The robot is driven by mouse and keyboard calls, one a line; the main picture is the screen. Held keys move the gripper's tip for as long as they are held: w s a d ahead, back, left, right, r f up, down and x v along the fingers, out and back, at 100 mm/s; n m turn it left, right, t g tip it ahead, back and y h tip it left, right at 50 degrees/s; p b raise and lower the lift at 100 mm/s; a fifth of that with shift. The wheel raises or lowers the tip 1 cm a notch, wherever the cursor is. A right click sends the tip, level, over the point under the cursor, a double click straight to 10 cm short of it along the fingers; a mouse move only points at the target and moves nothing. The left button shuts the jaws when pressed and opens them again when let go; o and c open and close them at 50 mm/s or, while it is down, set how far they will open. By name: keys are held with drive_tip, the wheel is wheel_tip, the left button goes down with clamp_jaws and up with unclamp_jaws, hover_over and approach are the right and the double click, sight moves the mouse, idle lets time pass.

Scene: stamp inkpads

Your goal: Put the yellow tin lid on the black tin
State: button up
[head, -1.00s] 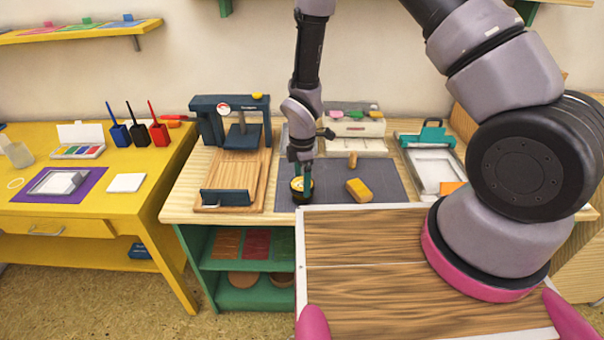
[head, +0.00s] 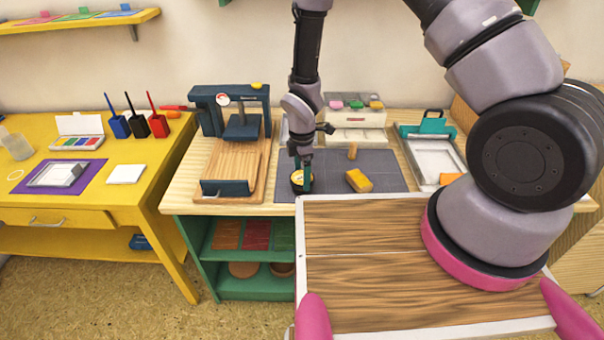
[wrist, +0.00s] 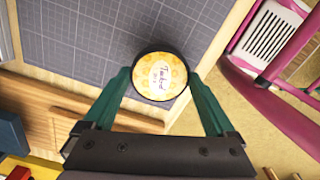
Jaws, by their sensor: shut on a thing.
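The yellow tin lid (wrist: 160,77) has a pale printed label and shows face-on in the wrist view, with the green fingers of my gripper (wrist: 162,90) on its two sides. A black rim surrounds the yellow face; I cannot tell whether it is the lid's edge or the black tin beneath. In the head view my gripper (head: 304,180) points down at the near left of the dark grey mat, closed around the lid (head: 297,177). A dark round body, seemingly the black tin (head: 299,190), shows under the yellow; I cannot tell whether they touch.
On the mat (head: 335,190) lie a yellow block (head: 358,180) and a small wooden piece (head: 352,151). A dark blue press (head: 208,110) with a wooden board stands left, a teal-handled tray (head: 432,150) right. The bench's front edge is close to the tin.

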drive_tip(key=shift+f, duration=1.15)
idle(0.4)
drive_tip(key=o, duration=1)
drive_tip(key=shift+r, duration=5.4)
drive_tip(key=shift+r, duration=0.1)
drive_tip(key=w+d+r+m+t, duration=0.1)
drive_tip(key=d+r+m, duration=0.3)
drive_tip(key=r, duration=0.4)
drive_tip(key=w+d+r+m+t+y, duration=0.1)
drive_tip(key=d+r+m, duration=0.25)
drive_tip(key=r, duration=0.45)
drive_tip(key=w+d+r+m+t, duration=0.1)
drive_tip(key=d+r+m, duration=0.3)
drive_tip(key=r, duration=0.4)
drive_tip(key=s+d+r+m+t, duration=0.2)
drive_tip(key=s+d+r+m, duration=0.3)
drive_tip(key=s+r+m, duration=0.2)
drive_tip(key=s+d+r+m+t+y, duration=0.1)
drive_tip(key=s+d+r+m+t, duration=0.1)
drive_tip(key=s+d+r+m, duration=0.4)
wheel_tip(320, 180, up, 5)
drive_tip(key=shift+s+d+r+m, duration=0.15)
drive_tip(key=shift+s+m, duration=0.3)
drive_tip(key=shift+s, duration=0.65)
